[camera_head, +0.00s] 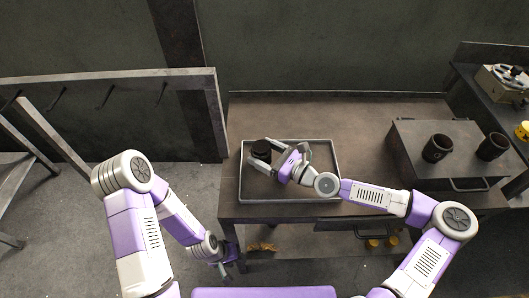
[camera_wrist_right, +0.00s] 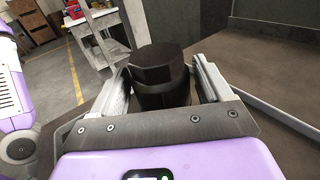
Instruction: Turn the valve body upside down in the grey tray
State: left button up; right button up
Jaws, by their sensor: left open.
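The valve body (camera_head: 261,150) is a dark, stubby part with a faceted top, in the back left of the grey tray (camera_head: 319,197). In the right wrist view the valve body (camera_wrist_right: 160,75) appears upright between the fingers. My right gripper (camera_head: 264,154) reaches in from the right, with one finger on each side of the part. Both fingers look pressed against it, and its underside is hidden. My left gripper (camera_head: 230,264) hangs low beside the table's front left corner, open, empty and apart from the tray.
The tray lies on a brown workbench (camera_head: 380,112). To its right, a grey case (camera_head: 459,148) carries two dark hollow cylinders (camera_head: 437,148). A side table at the far right holds a control box (camera_head: 504,84). A metal frame (camera_head: 110,76) stands left.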

jog(key=shift+o, duration=1.3)
jog(key=shift+f, duration=0.1)
